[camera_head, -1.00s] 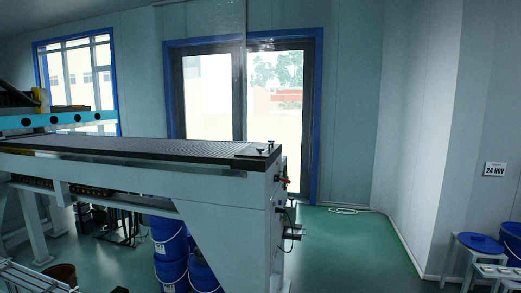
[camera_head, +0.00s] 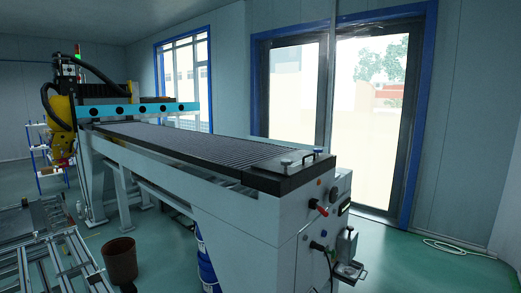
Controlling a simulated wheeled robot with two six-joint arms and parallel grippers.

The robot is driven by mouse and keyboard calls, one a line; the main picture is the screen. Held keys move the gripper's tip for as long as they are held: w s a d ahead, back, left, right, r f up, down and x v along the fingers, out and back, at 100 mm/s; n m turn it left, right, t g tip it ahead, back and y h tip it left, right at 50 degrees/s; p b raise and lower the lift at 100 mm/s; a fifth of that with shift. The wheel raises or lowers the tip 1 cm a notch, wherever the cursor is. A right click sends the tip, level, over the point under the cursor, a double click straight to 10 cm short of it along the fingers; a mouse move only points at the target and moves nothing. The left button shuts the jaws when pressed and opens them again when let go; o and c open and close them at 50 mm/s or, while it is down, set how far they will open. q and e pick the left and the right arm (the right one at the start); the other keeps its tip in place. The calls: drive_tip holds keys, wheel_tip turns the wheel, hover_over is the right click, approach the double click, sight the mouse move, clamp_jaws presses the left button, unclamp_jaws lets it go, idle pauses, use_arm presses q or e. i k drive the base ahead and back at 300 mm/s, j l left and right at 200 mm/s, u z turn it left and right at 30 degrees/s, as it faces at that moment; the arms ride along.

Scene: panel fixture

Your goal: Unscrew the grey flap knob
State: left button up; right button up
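A long machine bed (camera_head: 200,146) with a dark slatted top runs from the back left to the middle right. At its near right end is a dark flat end plate (camera_head: 284,179) with a handle (camera_head: 304,160) on top. A small grey knob (camera_head: 286,162) stands on the plate at one side of the handle, and a second small knob (camera_head: 318,151) stands at the other side. I cannot tell which is the flap knob, or how far either is screwed in. Neither of my grippers is in view.
The machine's white end body (camera_head: 275,235) carries a red-tipped lever (camera_head: 318,208), a black plug and a small bottle (camera_head: 346,245) on a bracket. A brown bucket (camera_head: 120,262) and metal frames stand front left. Green floor is free at the right, with a coiled hose (camera_head: 458,246).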

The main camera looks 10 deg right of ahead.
sight(287, 163)
drive_tip(key=i+l+u, duration=0.15)
drive_tip(key=l+u, duration=0.15)
drive_tip(key=l, duration=0.25)
drive_tip(key=i+l+u, duration=0.1)
drive_tip(key=l+u, duration=0.25)
drive_tip(key=l, duration=0.2)
drive_tip(key=l+u, duration=0.3)
drive_tip(key=l, duration=0.25)
drive_tip(key=l+u, duration=0.3)
drive_tip(key=l, duration=0.3)
drive_tip(key=k+l+u, duration=0.15)
drive_tip(key=l+u, duration=0.15)
drive_tip(key=l, duration=0.25)
drive_tip(key=k+l+u, duration=0.15)
drive_tip(key=l+u, duration=0.2)
drive_tip(key=l, duration=0.2)
